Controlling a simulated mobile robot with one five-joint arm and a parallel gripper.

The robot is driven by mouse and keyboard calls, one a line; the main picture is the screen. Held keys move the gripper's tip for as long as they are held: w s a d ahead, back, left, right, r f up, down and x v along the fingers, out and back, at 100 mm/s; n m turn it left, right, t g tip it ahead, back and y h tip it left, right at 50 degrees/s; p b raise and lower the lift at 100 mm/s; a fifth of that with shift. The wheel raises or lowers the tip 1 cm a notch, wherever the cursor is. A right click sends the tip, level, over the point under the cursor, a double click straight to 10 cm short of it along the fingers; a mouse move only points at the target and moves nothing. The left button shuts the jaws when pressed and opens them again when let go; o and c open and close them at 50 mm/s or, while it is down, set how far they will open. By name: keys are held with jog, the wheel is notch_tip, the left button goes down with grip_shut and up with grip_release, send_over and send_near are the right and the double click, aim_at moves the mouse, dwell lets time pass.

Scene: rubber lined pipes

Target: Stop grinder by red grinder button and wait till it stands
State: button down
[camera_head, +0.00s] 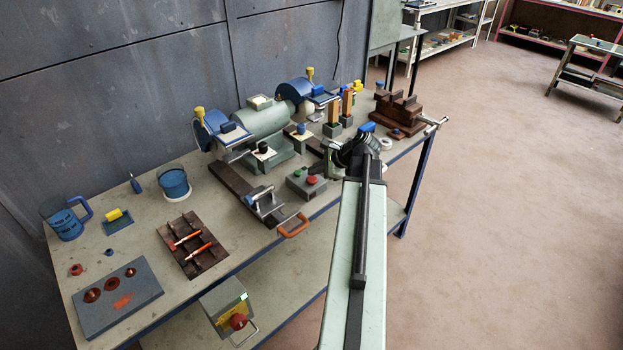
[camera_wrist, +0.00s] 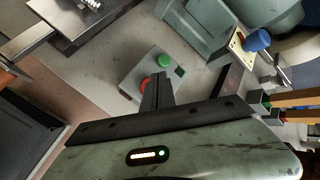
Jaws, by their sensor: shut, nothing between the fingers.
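The bench grinder (camera_head: 262,124) is a grey-green motor with blue wheel guards, standing at the back of the bench. Its grey button box (camera_head: 305,187) sits in front of it near the bench edge, with a green button (camera_head: 297,170) and a red button (camera_head: 312,180). In the wrist view the red button (camera_wrist: 145,84) is partly hidden behind my gripper (camera_wrist: 157,78), and the green button (camera_wrist: 164,61) is clear. My gripper is shut and empty, its tips close to the red button. I cannot tell whether they touch it. Whether the wheels spin is not visible.
A brown vise (camera_head: 398,110) is at the right end of the bench. The floor at right is free.

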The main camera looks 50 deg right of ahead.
aim_at(315, 180)
notch_tip(315, 180, up, 5)
jog(key=p, duration=0.5)
jog(key=shift+r, duration=0.1)
dwell(0.7)
